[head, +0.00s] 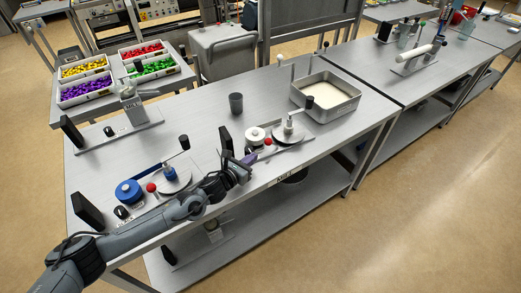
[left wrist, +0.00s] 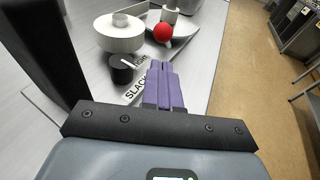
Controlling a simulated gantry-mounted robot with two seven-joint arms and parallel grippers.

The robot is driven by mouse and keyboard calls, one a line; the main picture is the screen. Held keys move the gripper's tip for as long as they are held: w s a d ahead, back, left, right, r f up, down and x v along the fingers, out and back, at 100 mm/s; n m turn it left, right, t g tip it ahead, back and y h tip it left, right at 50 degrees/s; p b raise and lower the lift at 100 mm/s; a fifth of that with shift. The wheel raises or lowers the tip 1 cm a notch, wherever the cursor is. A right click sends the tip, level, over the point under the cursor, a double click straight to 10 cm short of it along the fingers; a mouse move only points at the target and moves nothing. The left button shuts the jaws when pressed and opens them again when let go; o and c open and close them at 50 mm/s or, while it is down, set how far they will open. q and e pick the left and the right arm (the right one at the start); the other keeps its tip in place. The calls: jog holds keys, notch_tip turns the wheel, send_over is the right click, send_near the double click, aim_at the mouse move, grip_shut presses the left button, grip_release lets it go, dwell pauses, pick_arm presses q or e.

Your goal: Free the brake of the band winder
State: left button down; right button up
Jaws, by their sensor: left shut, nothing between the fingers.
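Two similar winder-like devices stand on the steel table; which is the band winder is not marked legibly. The nearer-right one has a white spool (head: 255,135), a red ball knob (head: 267,141) and a round plate (head: 290,133) with a dark-topped crank. My left gripper (head: 245,163) is shut and empty just in front of it. In the left wrist view, its purple fingers (left wrist: 164,84) point toward the red ball (left wrist: 163,32), apart from it. A black dial (left wrist: 122,68) with a white pointer sits beside a label reading SLACK (left wrist: 136,92). My right gripper is not in view.
The other device, at left, has a blue spool (head: 129,192) and red ball (head: 151,187). A dark upright block (head: 226,138) stands left of the white spool. A dark cup (head: 236,103) and a metal tray (head: 349,105) stand behind. The table's front edge lies close by.

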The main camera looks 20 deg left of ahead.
aim_at(266, 144)
pick_arm(q)
jog(key=x, duration=0.2)
jog(key=r+x, duration=0.1)
jog(key=x, duration=0.1)
jog(key=shift+w+d+f, duration=0.1)
jog(key=shift+w+f, duration=0.05)
jog(key=shift+w, duration=0.3)
jog(key=shift+w+d, duration=0.15)
jog(key=shift+w, duration=0.4)
